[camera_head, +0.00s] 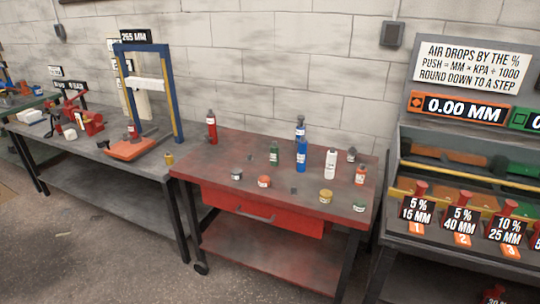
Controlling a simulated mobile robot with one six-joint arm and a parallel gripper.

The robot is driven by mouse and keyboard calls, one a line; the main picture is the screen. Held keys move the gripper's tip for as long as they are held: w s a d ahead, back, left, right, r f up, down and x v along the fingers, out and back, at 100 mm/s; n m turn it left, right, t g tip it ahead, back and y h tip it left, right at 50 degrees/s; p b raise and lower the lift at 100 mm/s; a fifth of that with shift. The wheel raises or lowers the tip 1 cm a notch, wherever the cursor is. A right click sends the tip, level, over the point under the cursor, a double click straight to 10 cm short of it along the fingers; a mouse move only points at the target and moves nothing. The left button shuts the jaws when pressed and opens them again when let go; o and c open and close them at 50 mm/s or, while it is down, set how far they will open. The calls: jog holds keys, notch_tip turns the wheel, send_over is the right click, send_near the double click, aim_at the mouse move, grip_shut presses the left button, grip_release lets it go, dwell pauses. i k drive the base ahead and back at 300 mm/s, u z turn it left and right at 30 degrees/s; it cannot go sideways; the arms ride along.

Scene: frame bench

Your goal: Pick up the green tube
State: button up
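A dark green tube (274,155), apparently with a dark cap, stands upright near the middle of the red workbench (225,155). It stands left of a taller blue bottle (301,156) and apart from it. My gripper is not in view.
Also on the red bench are a red bottle (211,127), a white bottle (330,164), a red-orange jar (264,182), a yellowish tin (326,196) and a low green-marked tin (359,207). A grey bench with a blue frame (176,95) stands left, a labelled rack (465,197) right. Floor (120,240) is clear in front.

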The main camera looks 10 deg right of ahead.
aim_at(274, 147)
jog(key=i, duration=0.95)
jog(key=z, duration=0.05)
